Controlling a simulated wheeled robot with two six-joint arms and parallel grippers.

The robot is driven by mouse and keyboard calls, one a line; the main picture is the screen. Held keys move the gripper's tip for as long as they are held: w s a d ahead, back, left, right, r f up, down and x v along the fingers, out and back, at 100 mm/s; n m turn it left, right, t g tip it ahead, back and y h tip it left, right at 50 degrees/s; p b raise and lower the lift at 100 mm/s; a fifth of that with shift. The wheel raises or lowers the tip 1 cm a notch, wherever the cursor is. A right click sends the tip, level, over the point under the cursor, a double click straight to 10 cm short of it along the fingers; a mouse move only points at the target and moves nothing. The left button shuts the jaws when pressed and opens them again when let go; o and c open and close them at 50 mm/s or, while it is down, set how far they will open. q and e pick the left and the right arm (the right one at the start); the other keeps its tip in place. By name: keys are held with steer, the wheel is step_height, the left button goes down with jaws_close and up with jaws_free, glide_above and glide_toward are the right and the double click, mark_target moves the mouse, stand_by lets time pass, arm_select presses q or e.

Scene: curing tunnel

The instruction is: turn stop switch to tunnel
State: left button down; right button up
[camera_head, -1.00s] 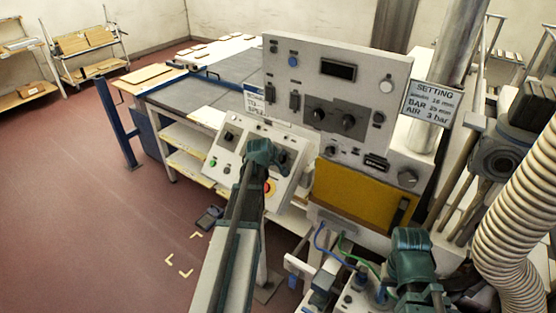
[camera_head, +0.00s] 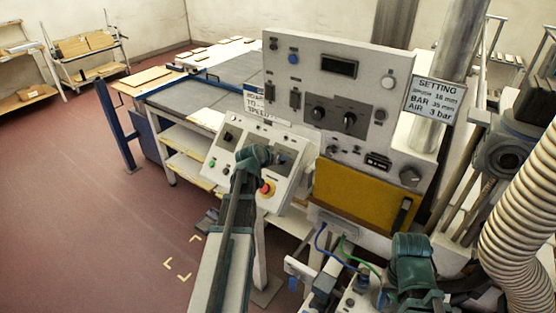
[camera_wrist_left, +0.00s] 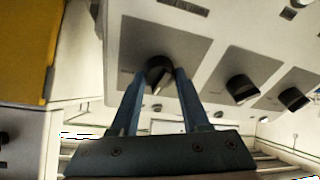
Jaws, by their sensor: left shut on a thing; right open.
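In the left wrist view my left gripper (camera_wrist_left: 160,84) is shut on a black rotary knob (camera_wrist_left: 160,66), one finger on each side. The knob sits on a grey plate of the pale control panel; its label is too blurred to read. In the head view the sloped control panel (camera_head: 216,168) stands left of the yellow-fronted cabinet, and my left wrist hides part of it. The left fingertips and the held knob are hidden there.
More black knobs (camera_wrist_left: 240,88) sit right of the held one. A red stop button (camera_head: 266,188) is close below my left wrist. The upright panel (camera_head: 300,45), a SETTING sign (camera_head: 435,100) and a ribbed hose (camera_head: 525,210) stand right. Open floor (camera_head: 90,200) lies left.

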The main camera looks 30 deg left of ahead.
arm_select(q)
steer(key=shift+m, duration=0.9)
steer(key=shift+c, duration=1.9)
jaws_free()
steer(key=shift+s, duration=0.1)
steer(key=p+v, duration=0.7)
steer(key=v, duration=0.6)
steer(key=shift+s+a+p, duration=0.2)
steer(key=shift+s+p, duration=0.1)
steer(key=shift+s, duration=0.05)
